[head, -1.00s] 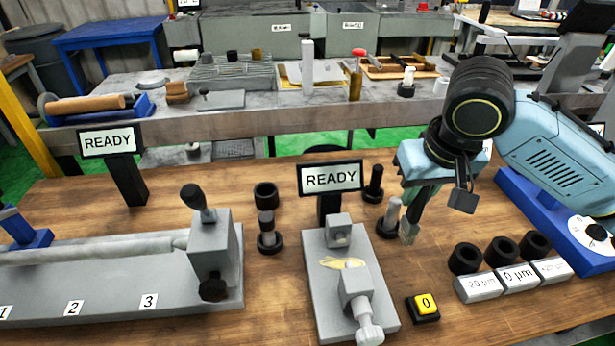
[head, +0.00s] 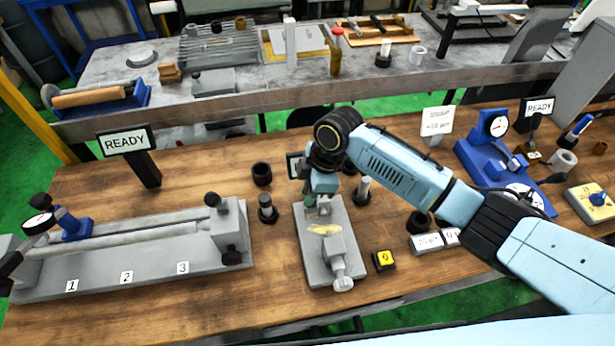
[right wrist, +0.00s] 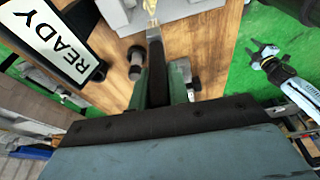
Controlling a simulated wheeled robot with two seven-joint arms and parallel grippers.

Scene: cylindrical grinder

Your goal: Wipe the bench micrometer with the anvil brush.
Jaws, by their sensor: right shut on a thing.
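The bench micrometer (head: 325,265) is a grey base with two upright blocks and a thimble at its front end. A yellow smear (head: 324,229) lies between its blocks. My right gripper (head: 318,203) is above the back end of the micrometer, shut on the anvil brush (right wrist: 153,40). In the right wrist view the brush extends from the jaws toward the smear; I cannot tell whether its tip touches. The gripper partly hides the back block. What looks like my left gripper (right wrist: 265,55) shows in the right wrist view, away from the bench, its jaws apart.
A READY sign (head: 127,141) stands behind a long grey bench fixture (head: 150,270) at left. Dark posts (head: 267,210) stand left of the micrometer, and a yellow button (head: 384,260) sits right of it. A blue dial stand (head: 490,150) is at the right.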

